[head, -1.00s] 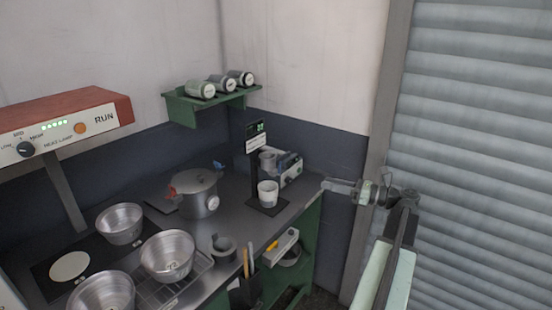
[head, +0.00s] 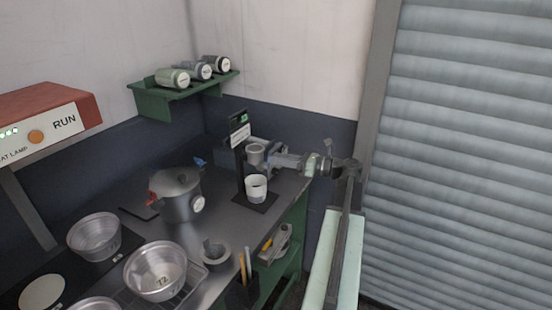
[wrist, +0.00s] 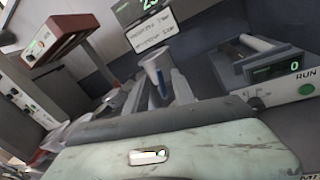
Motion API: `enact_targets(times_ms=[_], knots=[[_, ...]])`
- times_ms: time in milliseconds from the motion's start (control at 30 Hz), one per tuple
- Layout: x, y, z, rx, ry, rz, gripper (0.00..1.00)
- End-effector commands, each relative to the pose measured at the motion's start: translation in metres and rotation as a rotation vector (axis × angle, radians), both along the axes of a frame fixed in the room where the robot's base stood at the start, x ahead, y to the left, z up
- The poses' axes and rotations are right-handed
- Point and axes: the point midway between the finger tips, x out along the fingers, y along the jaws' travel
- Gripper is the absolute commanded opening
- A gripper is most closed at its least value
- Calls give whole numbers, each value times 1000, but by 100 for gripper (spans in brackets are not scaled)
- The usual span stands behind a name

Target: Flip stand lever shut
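The black stand (head: 240,165) with a small display rises near the counter's right end. A grey cup-shaped holder (head: 256,150) is on its upper part, and a white cup (head: 256,188) stands on its base. My gripper (head: 280,160) reaches in from the right, close to the holder. In the wrist view, my gripper's two fingers (wrist: 157,90) are apart, pointing at the holder (wrist: 156,62). A narrow blue piece (wrist: 162,84) shows between them; it may be the lever, but I cannot tell. Whether the fingers touch anything is unclear.
A machine with a RUN button (wrist: 290,70) is right of the gripper in the wrist view. A lidded pot (head: 178,192) stands left of the stand. Metal pans (head: 155,270) are nearer on the counter. A green shelf (head: 165,100) holds several jars.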

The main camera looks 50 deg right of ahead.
Motion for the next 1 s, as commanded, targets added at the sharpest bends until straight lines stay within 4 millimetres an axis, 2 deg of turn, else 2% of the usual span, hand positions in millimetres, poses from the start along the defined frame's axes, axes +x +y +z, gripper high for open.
enact_targets(times_ms=[100, 367, 400, 500, 633, 667, 1000], knots=[[11, 5, 0, 0, 0, 0, 31], [14, 6, 0, 0, 0, -1, 31], [13, 6, 0, 0, 0, -1, 28], [13, 6, 0, 0, 0, -1, 0], [13, 6, 0, 0, 0, -1, 0], [13, -1, 0, 0, 0, -3, 0], [11, 7, 3, -72, -19, -7, 0]])
